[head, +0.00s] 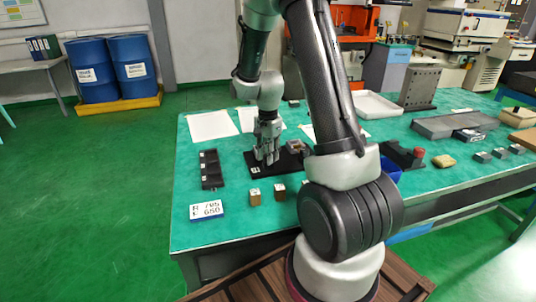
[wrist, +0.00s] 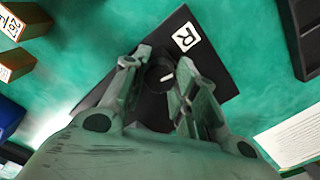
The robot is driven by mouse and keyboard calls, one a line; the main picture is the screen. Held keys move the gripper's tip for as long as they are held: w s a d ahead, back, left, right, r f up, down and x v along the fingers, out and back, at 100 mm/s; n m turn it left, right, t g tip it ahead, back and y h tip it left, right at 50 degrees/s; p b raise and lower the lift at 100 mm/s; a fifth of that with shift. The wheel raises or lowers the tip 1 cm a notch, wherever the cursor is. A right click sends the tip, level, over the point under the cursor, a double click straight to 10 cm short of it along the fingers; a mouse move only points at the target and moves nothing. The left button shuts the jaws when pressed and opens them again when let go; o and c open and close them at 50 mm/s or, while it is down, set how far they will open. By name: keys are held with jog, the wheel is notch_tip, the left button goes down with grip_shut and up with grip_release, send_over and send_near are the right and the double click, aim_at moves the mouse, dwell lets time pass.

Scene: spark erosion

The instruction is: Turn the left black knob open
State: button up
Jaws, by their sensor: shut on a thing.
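A black knob (wrist: 159,76) with a short white mark on its top stands on a dark plate (wrist: 205,60) in the wrist view. A white label with a black letter like R (wrist: 186,37) is at the plate's corner. My gripper (wrist: 160,80) reaches down with one finger on each side of the knob and is shut on it. In the head view, my gripper (head: 267,154) is over the dark plate (head: 255,163), and its fingers hide the knob. I cannot make out a second knob on the plate.
The plate lies on a green table (head: 190,235). A black compartment tray (head: 211,170) is at its left, a printed sign (head: 206,209) in front. Two small wooden blocks (head: 254,197) (head: 279,192) stand near the front edge. White sheets (head: 211,125) lie behind.

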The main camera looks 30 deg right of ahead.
jog(key=n, duration=1)
jog(key=shift+n, duration=0.4)
jog(key=n, duration=0.5)
jog(key=shift+n, duration=2.3)
jog(key=o, duration=1)
jog(key=shift+r, duration=0.1)
